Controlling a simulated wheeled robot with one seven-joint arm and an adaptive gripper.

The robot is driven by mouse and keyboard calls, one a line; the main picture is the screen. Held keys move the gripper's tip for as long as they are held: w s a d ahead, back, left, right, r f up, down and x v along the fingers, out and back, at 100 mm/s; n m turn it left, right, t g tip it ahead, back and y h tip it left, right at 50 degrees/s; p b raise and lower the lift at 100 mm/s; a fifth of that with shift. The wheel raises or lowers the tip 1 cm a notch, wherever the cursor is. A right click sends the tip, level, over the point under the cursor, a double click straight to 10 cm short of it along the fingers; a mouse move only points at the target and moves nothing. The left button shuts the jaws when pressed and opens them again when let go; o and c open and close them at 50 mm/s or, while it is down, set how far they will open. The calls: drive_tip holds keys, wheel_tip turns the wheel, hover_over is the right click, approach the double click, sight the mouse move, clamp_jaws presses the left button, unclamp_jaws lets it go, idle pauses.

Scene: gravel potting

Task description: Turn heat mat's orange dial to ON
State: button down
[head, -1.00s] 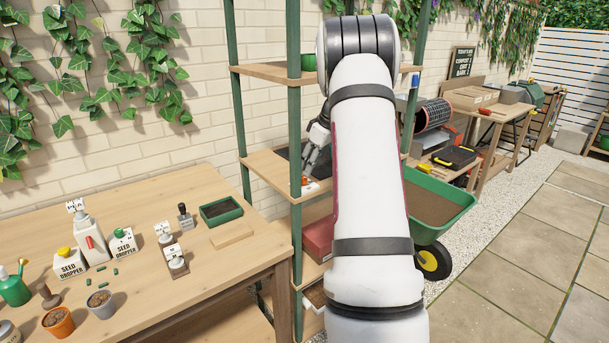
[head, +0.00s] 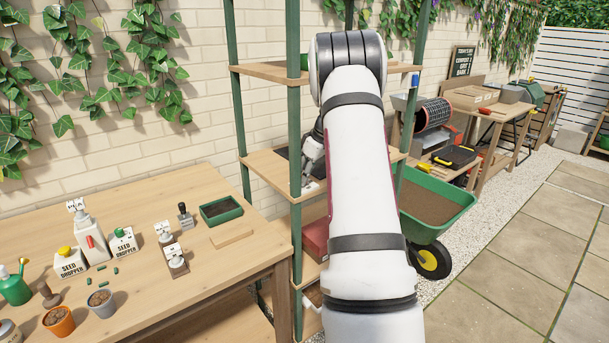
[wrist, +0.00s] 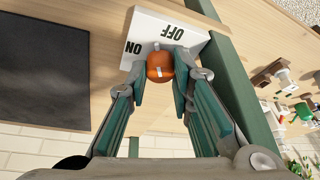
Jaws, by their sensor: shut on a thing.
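The orange dial (wrist: 159,62) sits on a white control box (wrist: 190,42) printed ON and OFF. In the wrist view its pale pointer points between the two words. My gripper (wrist: 161,69) is shut on the dial, with a fingertip on either side. The black heat mat (wrist: 42,75) lies flat on the wooden shelf, left of the box in the wrist view. In the head view my gripper (head: 313,160) is at the middle shelf, partly hidden by my arm, and the dial is hidden.
A green shelf post (wrist: 236,72) stands close beside the box in the wrist view. Another shelf (head: 275,72) is above. The potting table (head: 120,215) with seed droppers and pots is at left. A green wheelbarrow (head: 437,200) stands at right behind my arm.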

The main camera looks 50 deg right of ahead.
drive_tip(key=shift+n, duration=0.3)
drive_tip(key=n+y, duration=0.1)
drive_tip(key=n, duration=0.1)
drive_tip(key=n+g+y, duration=0.1)
drive_tip(key=n, duration=0.2)
drive_tip(key=shift+w+d, duration=0.1)
drive_tip(key=n+g+y+b, duration=0.1)
drive_tip(key=n, duration=0.2)
drive_tip(key=shift+f+n, duration=0.1)
drive_tip(key=shift+n, duration=0.3)
drive_tip(key=shift+n+g+b, duration=0.5)
drive_tip(key=shift+n, duration=0.8)
drive_tip(key=c, duration=1.7)
unclamp_jaws()
